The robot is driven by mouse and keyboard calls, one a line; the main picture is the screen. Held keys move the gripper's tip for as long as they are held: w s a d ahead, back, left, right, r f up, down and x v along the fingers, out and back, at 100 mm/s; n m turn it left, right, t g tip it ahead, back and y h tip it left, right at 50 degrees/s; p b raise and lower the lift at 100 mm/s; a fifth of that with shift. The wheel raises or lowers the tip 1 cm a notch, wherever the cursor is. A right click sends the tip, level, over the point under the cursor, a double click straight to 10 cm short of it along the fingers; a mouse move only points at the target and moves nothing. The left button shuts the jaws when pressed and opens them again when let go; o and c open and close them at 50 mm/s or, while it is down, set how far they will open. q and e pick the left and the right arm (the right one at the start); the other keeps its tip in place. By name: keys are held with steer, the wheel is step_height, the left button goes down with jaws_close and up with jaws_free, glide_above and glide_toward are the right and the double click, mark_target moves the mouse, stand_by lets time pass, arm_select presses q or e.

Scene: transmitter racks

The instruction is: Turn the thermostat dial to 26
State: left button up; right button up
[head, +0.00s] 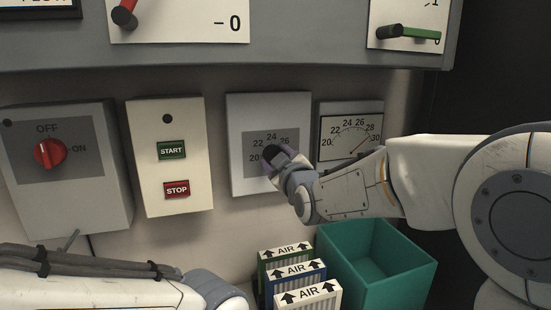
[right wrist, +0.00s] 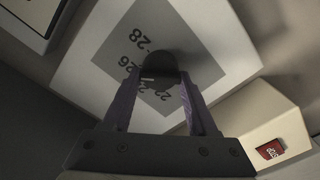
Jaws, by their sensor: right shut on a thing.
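The thermostat panel (head: 240,118) is a light plate with a grey square scale on the wall; 20, 22, 24 and 26 show around its dark round dial (head: 271,151). My right gripper (head: 274,161) is shut on the dial and hides part of it and the scale's right side. In the right wrist view the dial (right wrist: 160,66) sits between the two fingers (right wrist: 158,88). A short white mark shows on it, but I cannot read its exact setting. Only my left arm shows at lower left; its gripper is out of view.
A round-scale gauge (head: 338,145) with a red needle near 28 hangs right of the thermostat. START and STOP buttons (head: 171,150) and a red OFF/ON knob (head: 49,153) are left. Below stand AIR filters (head: 290,270) and a green bin (head: 400,285). A grey cabinet (head: 280,55) overhangs above.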

steer(key=o, duration=1.4)
steer(key=shift+c, duration=0.2)
steer(key=shift+s, duration=0.1)
steer(key=b+v, duration=0.2)
steer(key=v, duration=0.8)
steer(key=shift+b, duration=0.35)
steer(key=shift+s+d, duration=0.1)
steer(key=shift+s, duration=0.05)
steer(key=s+a+f+m+g+p, duration=0.2)
steer(key=s+a+f+g, duration=0.2)
steer(key=s+f+g, duration=0.75)
steer(key=s+d+f+m+g+h+p, duration=0.1)
steer(key=s+d+f+g+h, duration=0.1)
steer(key=s+f, duration=0.3)
steer(key=s+d+f+m+g+h+p, duration=0.1)
steer(key=s+f, duration=0.5)
steer(key=s, duration=0.7)
steer(key=d+g+h, duration=0.1)
steer(key=d+g, duration=0.1)
steer(key=d, duration=0.1)
steer(key=shift+f+g+h, duration=0.15)
steer(key=shift+g+h, duration=0.15)
steer(key=shift+g, duration=0.05)
